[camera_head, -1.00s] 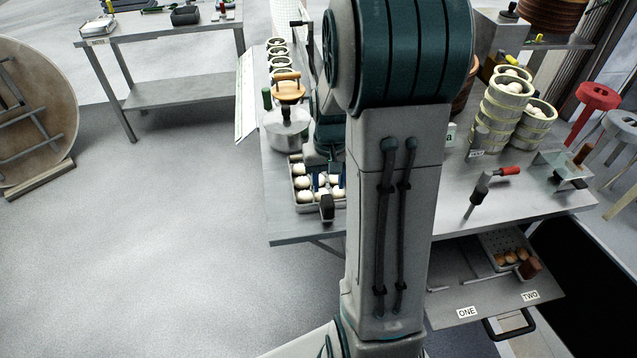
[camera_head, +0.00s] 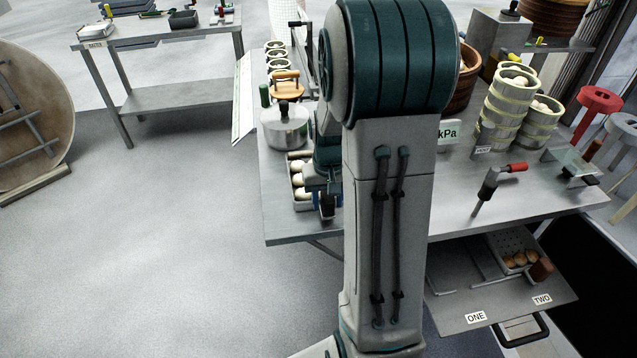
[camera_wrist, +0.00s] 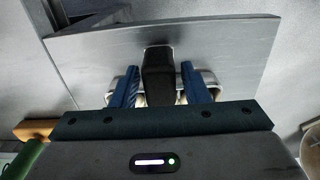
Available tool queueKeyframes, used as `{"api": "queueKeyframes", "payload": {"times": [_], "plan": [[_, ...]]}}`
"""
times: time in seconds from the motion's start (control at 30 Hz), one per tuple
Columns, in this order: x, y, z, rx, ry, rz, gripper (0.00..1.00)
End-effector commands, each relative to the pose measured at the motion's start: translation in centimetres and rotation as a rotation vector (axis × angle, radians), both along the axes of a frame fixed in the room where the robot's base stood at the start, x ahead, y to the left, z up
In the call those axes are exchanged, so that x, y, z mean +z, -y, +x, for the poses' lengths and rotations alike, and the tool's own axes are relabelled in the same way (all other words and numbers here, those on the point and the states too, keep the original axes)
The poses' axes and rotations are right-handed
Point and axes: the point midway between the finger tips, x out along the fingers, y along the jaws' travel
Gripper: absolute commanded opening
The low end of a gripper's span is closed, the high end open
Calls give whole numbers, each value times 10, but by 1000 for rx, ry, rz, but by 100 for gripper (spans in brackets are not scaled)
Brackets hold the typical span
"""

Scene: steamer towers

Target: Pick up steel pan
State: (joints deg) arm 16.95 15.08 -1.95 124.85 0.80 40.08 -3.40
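The steel pan (camera_head: 303,207), a shallow metal pan with white buns in it, sits at the left front of the steel table. My arm hides its right part. A black block, seemingly its handle (camera_head: 327,207), sticks out at its front. My gripper (camera_head: 322,184) is over this front side of the pan. In the wrist view, the two blue fingers of my gripper (camera_wrist: 159,68) are open, one on each side of the black handle (camera_wrist: 158,75). A gap shows at least on the right side. Pieces of the pan's rim (camera_wrist: 208,77) show past the fingers.
A lidded steel pot (camera_head: 285,128) stands just behind the pan, with small steamers (camera_head: 277,62) behind it. Steamer towers (camera_head: 505,105) and a red-handled tool (camera_head: 492,185) are on the right. An open drawer (camera_head: 450,300) juts out below. Floor on the left is clear.

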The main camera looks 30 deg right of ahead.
Motion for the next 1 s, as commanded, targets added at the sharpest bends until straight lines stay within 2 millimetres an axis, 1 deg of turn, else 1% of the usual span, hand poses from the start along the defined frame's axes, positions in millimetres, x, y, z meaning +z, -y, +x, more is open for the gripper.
{"api": "queueKeyframes", "payload": {"times": [0.03,0.07,0.1,0.13,0.17,0.2,0.27,0.3,0.53,1.0], "plan": [[0,0,0,0,0,0,27],[0,0,0,0,0,0,19],[0,0,0,0,0,0,7],[0,0,0,0,0,0,0],[0,0,0,0,0,0,0],[1,0,0,0,2,-1,21],[1,0,0,0,2,-1,5],[1,0,0,0,2,-1,0],[2,0,0,0,2,-1,0],[16,0,1,0,2,-1,0]]}}
